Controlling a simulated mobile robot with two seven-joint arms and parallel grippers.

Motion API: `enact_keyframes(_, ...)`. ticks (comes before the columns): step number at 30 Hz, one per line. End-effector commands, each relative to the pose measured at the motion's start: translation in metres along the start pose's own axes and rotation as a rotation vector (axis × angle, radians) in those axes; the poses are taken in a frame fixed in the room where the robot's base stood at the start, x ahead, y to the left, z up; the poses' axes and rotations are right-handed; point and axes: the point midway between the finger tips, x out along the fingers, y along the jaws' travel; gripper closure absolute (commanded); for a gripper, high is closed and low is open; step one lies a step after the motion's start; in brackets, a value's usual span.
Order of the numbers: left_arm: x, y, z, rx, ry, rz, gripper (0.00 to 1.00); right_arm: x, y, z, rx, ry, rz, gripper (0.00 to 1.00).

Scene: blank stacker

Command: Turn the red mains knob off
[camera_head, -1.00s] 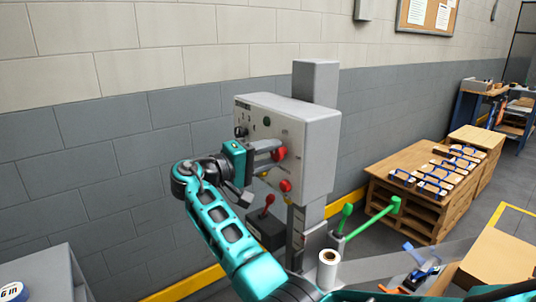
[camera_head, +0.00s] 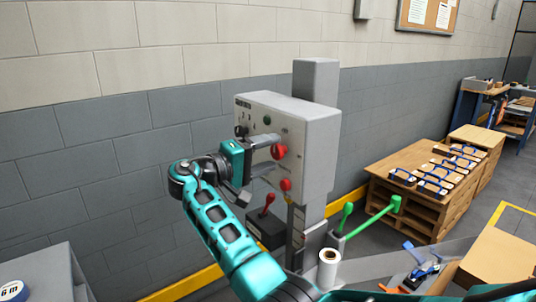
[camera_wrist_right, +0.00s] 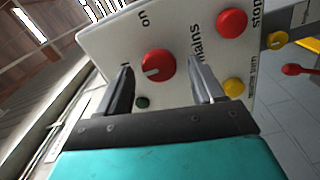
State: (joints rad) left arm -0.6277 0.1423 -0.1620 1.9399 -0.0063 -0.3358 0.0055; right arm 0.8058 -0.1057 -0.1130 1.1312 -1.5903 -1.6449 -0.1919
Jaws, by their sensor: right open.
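The red mains knob (camera_head: 279,151) sits on the front of the grey control box (camera_head: 318,145). In the right wrist view the knob (camera_wrist_right: 158,64) is round with a pale mark at its lower left edge, on the side away from the "on" label. The word "mains" is printed beside it. My right gripper (camera_head: 269,155) is open in front of the panel. In the right wrist view its two fingers (camera_wrist_right: 161,68) stand on either side of the knob, with a gap to each. Contact with the panel cannot be told. My left gripper is not in view.
A red stop button (camera_wrist_right: 232,22) and a yellow button (camera_wrist_right: 233,87) are near the knob. A dark green lamp (camera_wrist_right: 142,102) is by the left finger. Below the box is a red lever (camera_head: 268,203).

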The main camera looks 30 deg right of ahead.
Motion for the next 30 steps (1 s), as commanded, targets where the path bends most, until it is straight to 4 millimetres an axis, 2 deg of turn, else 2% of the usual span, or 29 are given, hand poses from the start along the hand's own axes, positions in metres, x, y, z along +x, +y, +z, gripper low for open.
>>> enact_keyframes(5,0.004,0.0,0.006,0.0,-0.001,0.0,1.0,-0.031,-0.002,-0.001,0.001,0.005,-0.002,0.33)
enact_keyframes(12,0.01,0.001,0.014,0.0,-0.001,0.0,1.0,-0.085,-0.002,-0.001,-0.001,0.004,-0.002,0.33)
enact_keyframes(16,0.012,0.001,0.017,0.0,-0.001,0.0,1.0,-0.106,-0.001,0.0,0.0,0.003,-0.001,0.33)
enact_keyframes(21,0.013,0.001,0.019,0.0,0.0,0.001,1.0,-0.122,0.0,0.0,0.0,0.001,-0.001,0.33)
enact_keyframes(30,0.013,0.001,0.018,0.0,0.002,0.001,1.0,-0.124,0.0,0.0,0.0,0.0,0.0,0.33)
